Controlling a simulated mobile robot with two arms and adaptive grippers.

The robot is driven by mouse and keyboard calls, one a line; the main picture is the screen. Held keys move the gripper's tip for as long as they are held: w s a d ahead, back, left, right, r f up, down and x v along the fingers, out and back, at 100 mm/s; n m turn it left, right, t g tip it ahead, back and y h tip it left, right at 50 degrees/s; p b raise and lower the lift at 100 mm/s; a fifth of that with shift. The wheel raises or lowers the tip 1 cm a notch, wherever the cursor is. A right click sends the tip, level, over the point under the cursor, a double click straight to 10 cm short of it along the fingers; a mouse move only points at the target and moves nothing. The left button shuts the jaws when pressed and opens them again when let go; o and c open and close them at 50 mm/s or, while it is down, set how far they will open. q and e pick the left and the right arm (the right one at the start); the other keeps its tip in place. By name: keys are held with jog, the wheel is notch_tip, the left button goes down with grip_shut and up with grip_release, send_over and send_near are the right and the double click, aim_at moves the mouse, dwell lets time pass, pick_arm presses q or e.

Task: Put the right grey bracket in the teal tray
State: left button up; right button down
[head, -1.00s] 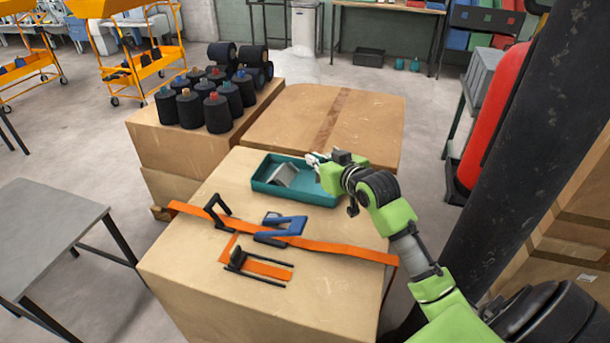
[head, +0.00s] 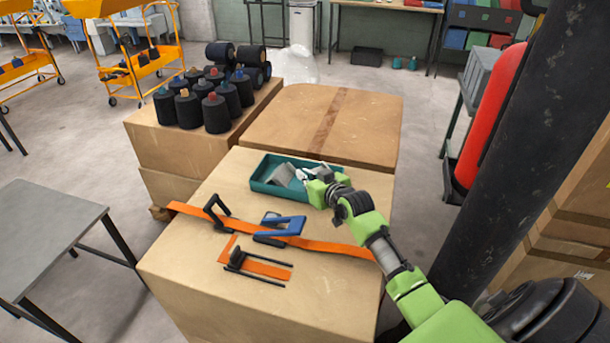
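The teal tray (head: 262,187) stands on the near cardboard box, at its far edge. A grey bracket (head: 283,174) lies tilted inside the tray, toward its left half. My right gripper (head: 301,174) reaches in from the right, over the tray, with its pale fingertips close to the right side of the bracket. I cannot tell whether they touch it, or whether the fingers are open or shut. My gripper and wrist hide the right part of the tray. My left gripper is out of view.
An orange strap (head: 340,248), a blue-handled tool (head: 283,226) and black buckle parts (head: 238,262) lie on the box in front of the tray. Black cones (head: 215,112) stand on a box at back left. A dark column (head: 500,170) rises at right.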

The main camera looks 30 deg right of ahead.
jog(key=c, duration=2.6)
grip_release()
jog(key=shift+f, duration=0.15)
jog(key=o, duration=0.3)
jog(key=v, duration=1.2)
jog(key=shift+r, duration=0.25)
